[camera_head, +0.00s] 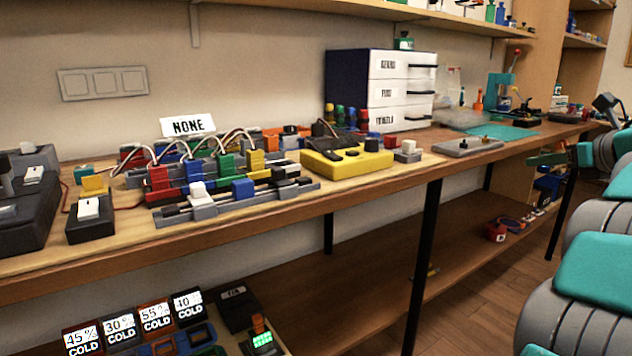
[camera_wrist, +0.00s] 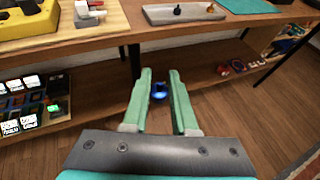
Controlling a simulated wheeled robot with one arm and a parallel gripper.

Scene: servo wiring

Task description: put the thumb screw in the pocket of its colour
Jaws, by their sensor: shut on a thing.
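My gripper (camera_wrist: 160,82) is shut on a small blue thing, which looks like the thumb screw (camera_wrist: 160,91), held between the green fingertips. It hangs in front of the bench, over the gap above the lower shelf and floor. In the head view my gripper (camera_head: 545,160) shows at the right, beyond the bench's front edge; the screw is hard to make out there. Small coloured pockets (camera_head: 165,347) appear low at the left, but I cannot tell which is the matching one.
A grey plate (camera_head: 467,147) with small dark and orange pieces lies on the bench (camera_head: 390,184). A yellow box (camera_head: 345,163) and a connector rack (camera_head: 235,205) stand to its left. The lower shelf (camera_head: 350,275) holds a few items. Black bench legs (camera_head: 424,240) stand below.

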